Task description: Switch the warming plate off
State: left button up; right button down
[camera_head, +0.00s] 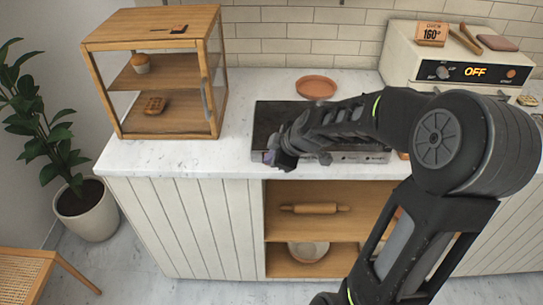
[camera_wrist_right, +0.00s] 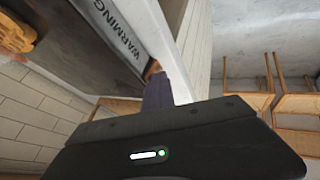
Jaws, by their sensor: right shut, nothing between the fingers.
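The warming plate (camera_head: 265,117) is a dark slab with a steel front on the white counter, partly hidden behind my right arm. In the right wrist view its steel front strip (camera_wrist_right: 105,22) carries the word WARMING. My right gripper (camera_head: 272,158) is shut and empty at the left end of the plate's front. In the wrist view its fingertips (camera_wrist_right: 157,88) are close to a small brownish part beside the lettering; I cannot tell if they touch. The plate's switch state cannot be read. My left gripper is out of view.
A wooden display case (camera_head: 165,60) with baked goods stands left of the plate. A terracotta dish (camera_head: 316,87) sits behind it. A cream oven (camera_head: 440,60) showing OFF is at the right. An open shelf with a rolling pin (camera_head: 315,209) and bowl (camera_head: 308,250) is below.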

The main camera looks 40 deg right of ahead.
jog(key=shift+r, duration=0.1)
pick_arm(q)
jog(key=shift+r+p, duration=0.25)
jog(key=shift+p, duration=0.1)
pick_arm(e)
jog(key=shift+r, duration=0.7)
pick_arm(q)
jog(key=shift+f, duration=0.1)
